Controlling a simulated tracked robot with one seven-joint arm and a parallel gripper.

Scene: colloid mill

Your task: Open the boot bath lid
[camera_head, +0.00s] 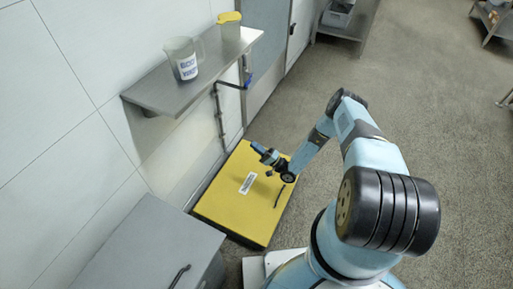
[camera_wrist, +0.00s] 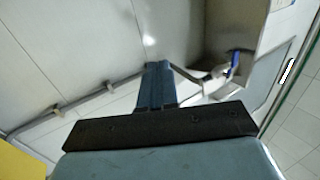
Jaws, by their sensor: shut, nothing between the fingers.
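The boot bath has a flat yellow lid (camera_head: 234,208) with a white label, low on the floor against the wall. The lid lies flat and looks closed. A dark handle (camera_head: 279,195) shows near its right edge. My gripper (camera_head: 258,148) is over the far part of the lid; I cannot tell if it touches. In the wrist view my gripper (camera_wrist: 158,70) has its fingers together with nothing between them and faces the tiled wall. A yellow corner, likely the lid (camera_wrist: 15,162), shows at the lower left there.
A steel wall shelf (camera_head: 180,88) holds a clear jug (camera_head: 184,59) and a yellow-topped container (camera_head: 229,27). A pipe with a blue-handled valve (camera_head: 248,80) runs down the wall. A grey cabinet (camera_head: 150,245) stands at the front left. The floor (camera_head: 450,130) at right is clear.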

